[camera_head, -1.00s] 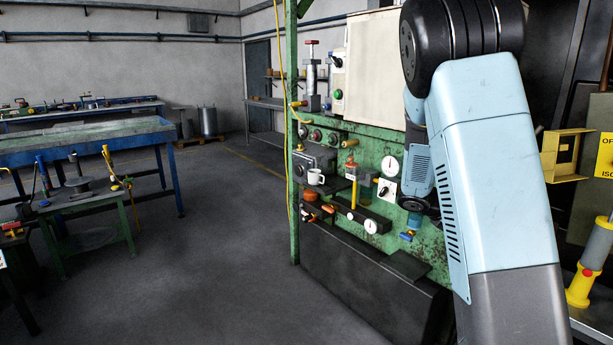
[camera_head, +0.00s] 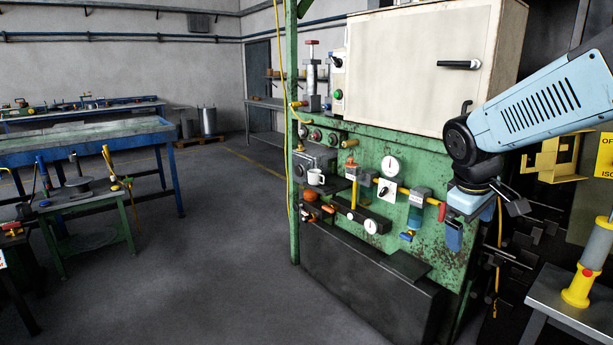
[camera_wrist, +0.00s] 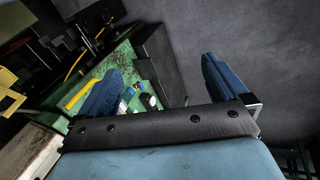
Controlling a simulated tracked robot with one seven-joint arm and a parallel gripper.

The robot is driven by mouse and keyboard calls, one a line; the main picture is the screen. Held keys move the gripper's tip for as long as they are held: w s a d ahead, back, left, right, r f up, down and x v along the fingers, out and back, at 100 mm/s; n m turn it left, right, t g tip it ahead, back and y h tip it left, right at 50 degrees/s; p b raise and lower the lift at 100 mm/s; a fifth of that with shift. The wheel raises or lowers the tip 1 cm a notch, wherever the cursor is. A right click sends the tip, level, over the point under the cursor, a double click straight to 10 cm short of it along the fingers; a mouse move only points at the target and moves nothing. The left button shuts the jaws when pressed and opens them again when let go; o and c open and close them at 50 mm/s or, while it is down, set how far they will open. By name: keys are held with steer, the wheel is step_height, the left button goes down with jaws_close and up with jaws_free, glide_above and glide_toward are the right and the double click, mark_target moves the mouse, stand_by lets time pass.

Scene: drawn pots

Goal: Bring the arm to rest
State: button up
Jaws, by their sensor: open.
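My arm (camera_head: 540,105) comes in from the right edge of the head view, its light blue link reaching left to a black joint in front of the green machine. My gripper (camera_head: 470,232) hangs below that joint, blue fingers pointing down. In the wrist view my gripper (camera_wrist: 160,68) has its two blue fingers wide apart with nothing held between them. It is open, beside the right end of the machine's front.
A grey table (camera_head: 575,300) with a yellow-and-grey device (camera_head: 590,270) stands at lower right. The floor at centre left is clear.

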steer(key=s+a+r+m+t+y, duration=0.1)
steer(key=s+a+r+m, duration=0.1)
steer(key=s+a+m, duration=0.1)
steer(key=s+a+r+m+t+y, duration=0.1)
steer(key=s+a+r+m+y, duration=0.1)
steer(key=s+a, duration=0.4)
steer(key=shift+s+r+m+t, duration=0.3)
steer(key=shift+s+m, duration=0.2)
steer(key=shift+s, duration=0.65)
